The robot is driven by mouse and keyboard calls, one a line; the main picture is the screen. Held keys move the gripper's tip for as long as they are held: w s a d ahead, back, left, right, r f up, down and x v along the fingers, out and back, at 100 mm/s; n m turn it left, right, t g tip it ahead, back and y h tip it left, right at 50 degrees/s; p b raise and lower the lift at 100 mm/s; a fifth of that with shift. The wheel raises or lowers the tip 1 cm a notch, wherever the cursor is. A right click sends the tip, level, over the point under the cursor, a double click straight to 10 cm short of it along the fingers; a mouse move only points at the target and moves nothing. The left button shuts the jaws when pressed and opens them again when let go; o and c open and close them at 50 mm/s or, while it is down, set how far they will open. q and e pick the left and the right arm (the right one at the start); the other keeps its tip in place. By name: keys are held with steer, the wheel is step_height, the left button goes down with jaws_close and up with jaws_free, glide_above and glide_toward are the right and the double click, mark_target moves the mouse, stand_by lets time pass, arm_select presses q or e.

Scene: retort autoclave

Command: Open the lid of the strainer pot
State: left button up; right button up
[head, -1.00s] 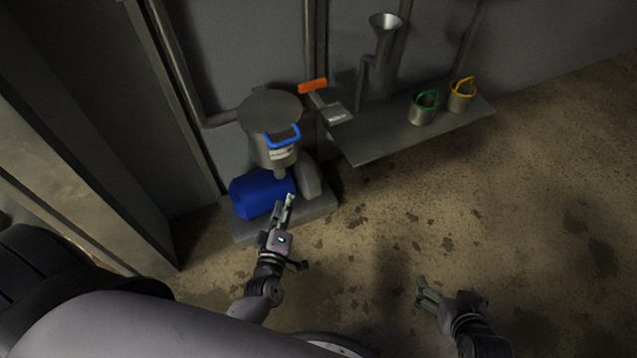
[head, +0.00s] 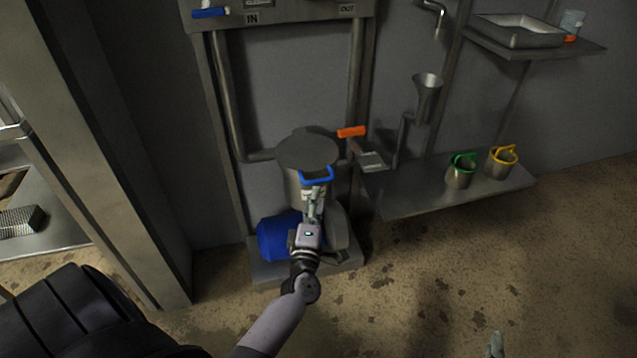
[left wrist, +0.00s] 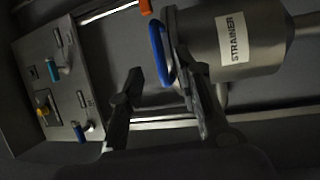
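The strainer pot (head: 296,186) is a grey metal cylinder with a flat round lid (head: 307,151) lying shut on top. A blue loop handle (head: 316,179) sticks out at the lid's front edge. In the left wrist view the pot shows sideways with its STRAINER label (left wrist: 232,38), and the blue handle (left wrist: 157,50) is upright in the picture. My left gripper (head: 313,196) is just below and in front of the handle. Its fingers are apart (left wrist: 158,68), with the handle showing across the gap, nearer the right finger; contact is unclear. Only a tip of my right gripper (head: 497,345) shows at the bottom edge.
A blue motor (head: 279,238) sits under the pot. An orange handle (head: 351,131) is on the pipe right behind the lid. A low shelf (head: 415,204) at right holds green-handled (head: 461,173) and yellow-handled (head: 501,165) cups. The floor at right is clear.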

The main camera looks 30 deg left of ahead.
mark_target(318, 181)
arm_select(q)
steer(key=shift+b+x, duration=0.4)
steer(key=shift+x, duration=2.9)
steer(key=shift+d, duration=0.1)
arm_select(e)
steer(key=r+t, duration=0.1)
steer(key=w+r, duration=0.1)
steer(key=a+r+t, duration=0.1)
steer(key=r, duration=0.1)
steer(key=shift+w+t+y, duration=0.3)
steer(key=shift+w+y, duration=0.05)
steer(key=shift+y, duration=0.05)
arm_select(q)
jaws_close()
